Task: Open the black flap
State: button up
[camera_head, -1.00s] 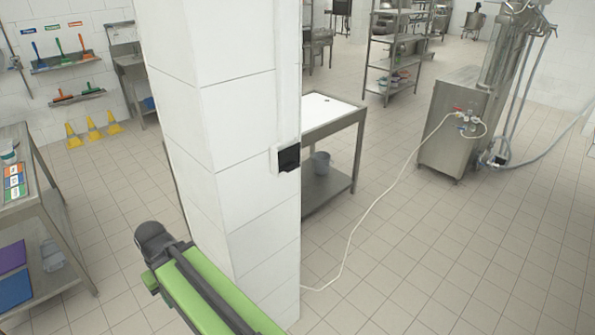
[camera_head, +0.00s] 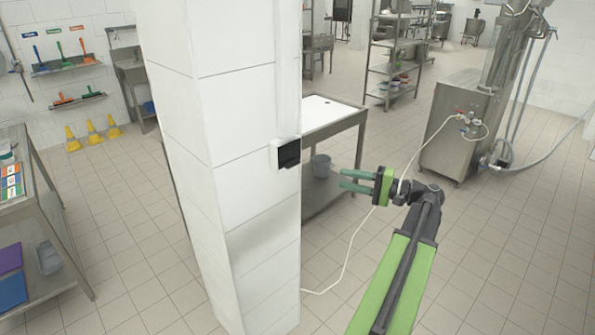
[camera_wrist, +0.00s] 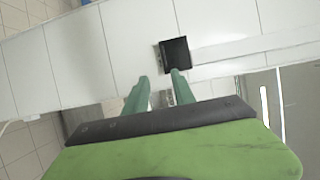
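The black flap (camera_head: 288,153) is on a small white box on the right-hand face of the white tiled pillar. It looks closed. It also shows in the wrist view (camera_wrist: 177,56), above and slightly right of the fingertips. My gripper (camera_head: 342,180) is to the right of the flap and a little lower in the head view, fingers pointing left toward the pillar. In the wrist view my gripper (camera_wrist: 160,77) shows two green fingers with a gap between them and nothing held. The fingers appear apart from the flap.
The white tiled pillar (camera_head: 235,125) fills the middle. A steel table (camera_head: 335,118) with a grey bucket (camera_head: 320,166) stands behind it. A white hose (camera_head: 355,235) runs along the floor to a steel machine (camera_head: 452,125).

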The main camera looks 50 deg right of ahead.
aim_at(295, 165)
jog(key=x, duration=1.6)
jog(key=shift+w+d+r, duration=0.1)
jog(key=shift+w+r, duration=0.2)
jog(key=shift+r, duration=0.1)
jog(key=shift+c, duration=0.3)
grip_shut()
